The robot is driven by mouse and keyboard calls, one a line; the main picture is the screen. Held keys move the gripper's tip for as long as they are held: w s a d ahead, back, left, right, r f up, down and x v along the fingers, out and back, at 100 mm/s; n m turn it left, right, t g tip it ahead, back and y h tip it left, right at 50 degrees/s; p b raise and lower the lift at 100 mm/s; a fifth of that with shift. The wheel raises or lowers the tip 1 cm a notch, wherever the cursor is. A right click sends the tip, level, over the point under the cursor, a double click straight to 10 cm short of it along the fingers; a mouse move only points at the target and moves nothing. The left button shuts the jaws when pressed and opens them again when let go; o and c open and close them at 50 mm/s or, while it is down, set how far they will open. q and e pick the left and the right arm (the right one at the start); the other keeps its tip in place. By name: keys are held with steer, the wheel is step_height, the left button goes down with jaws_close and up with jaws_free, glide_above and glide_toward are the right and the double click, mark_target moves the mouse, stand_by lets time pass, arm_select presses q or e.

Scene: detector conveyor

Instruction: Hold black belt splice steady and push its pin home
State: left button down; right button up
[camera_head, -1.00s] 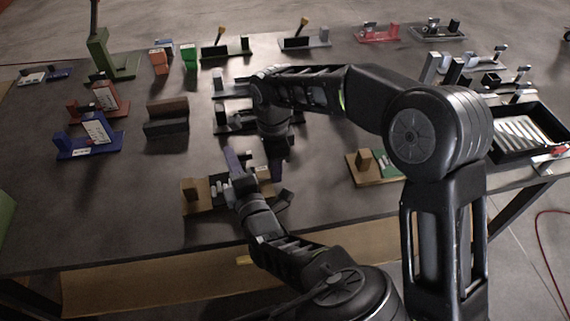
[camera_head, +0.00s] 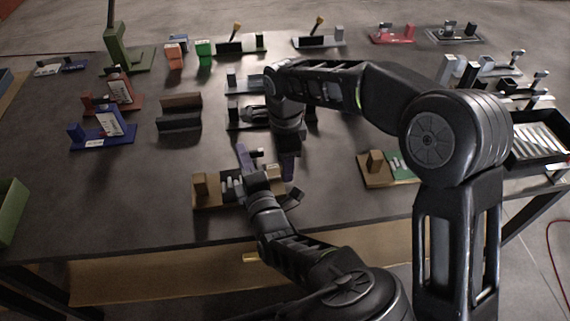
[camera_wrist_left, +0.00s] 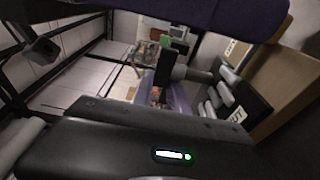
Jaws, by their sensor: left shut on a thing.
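The tan belt fixture (camera_head: 208,201) stands near the table's front edge, with a tan block at its left end and pale rollers on it. It also shows in the left wrist view (camera_wrist_left: 290,80), with grey rollers (camera_wrist_left: 217,98) and a black labelled plate. My left gripper (camera_head: 263,163) is over the fixture, its purple fingers shut on a dark part that I take as the black belt splice (camera_wrist_left: 166,67). A grey pin-like cylinder (camera_wrist_left: 192,74) meets that part. My right gripper (camera_head: 289,165) hangs close beside the left one; its fingertips are unclear and partly hidden.
A tan and green fixture (camera_head: 378,177) stands to the right. Dark blocks (camera_head: 180,124) and a blue fixture (camera_head: 101,140) stand to the left. More fixtures line the back. A black tray (camera_head: 535,152) is at the far right. The front left tabletop is clear.

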step_height(320, 180, up, 11)
stand_by(0.3)
steer(key=shift+f, duration=0.1)
